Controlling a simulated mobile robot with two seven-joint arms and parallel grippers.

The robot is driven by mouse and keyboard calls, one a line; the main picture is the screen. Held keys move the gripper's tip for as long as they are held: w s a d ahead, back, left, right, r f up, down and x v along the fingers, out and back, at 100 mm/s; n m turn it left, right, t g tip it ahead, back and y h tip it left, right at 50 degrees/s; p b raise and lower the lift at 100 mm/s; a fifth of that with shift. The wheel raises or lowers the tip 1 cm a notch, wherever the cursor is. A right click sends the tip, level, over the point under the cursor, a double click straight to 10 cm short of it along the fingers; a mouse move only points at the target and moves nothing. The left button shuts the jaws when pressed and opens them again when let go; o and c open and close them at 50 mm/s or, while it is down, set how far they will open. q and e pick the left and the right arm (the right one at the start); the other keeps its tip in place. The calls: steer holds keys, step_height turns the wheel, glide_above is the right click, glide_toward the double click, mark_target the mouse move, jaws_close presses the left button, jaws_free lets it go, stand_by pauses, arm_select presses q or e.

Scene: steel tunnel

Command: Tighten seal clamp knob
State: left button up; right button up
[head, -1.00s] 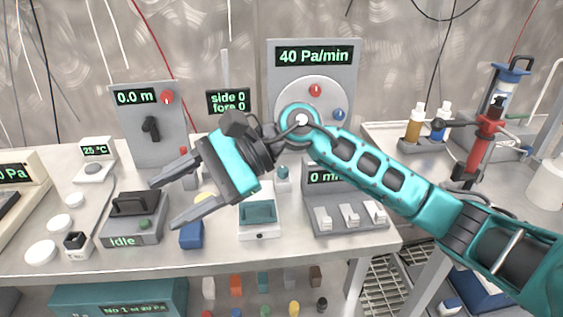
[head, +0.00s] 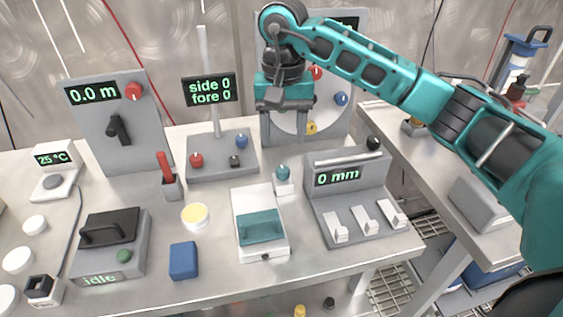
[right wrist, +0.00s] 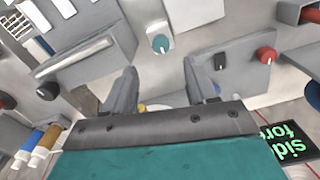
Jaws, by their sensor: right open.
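My right gripper (head: 286,138) hangs with its fingers down in front of the grey panel with the round pale disc (head: 322,117). It is open and nothing shows between its fingers. Red (head: 317,73), blue (head: 341,98) and yellow (head: 311,127) knobs sit around the disc; my gripper and arm hide part of it and most of its display. A teal knob (head: 283,172) on a small white block stands below the fingertips, apart from them. In the right wrist view this teal knob (right wrist: 161,44) lies just beyond the open fingers (right wrist: 160,72). No label tells which knob is the clamp's.
The "0 mm" unit (head: 347,178) with white levers is at the right. A white-and-teal device (head: 261,222) and a blue block (head: 184,260) lie in front.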

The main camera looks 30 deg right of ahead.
mark_target(283, 169)
step_height(283, 169, down, 9)
steer(key=shift+r+b, duration=0.2)
steer(key=shift+b, duration=0.1)
steer(key=c, duration=1.1)
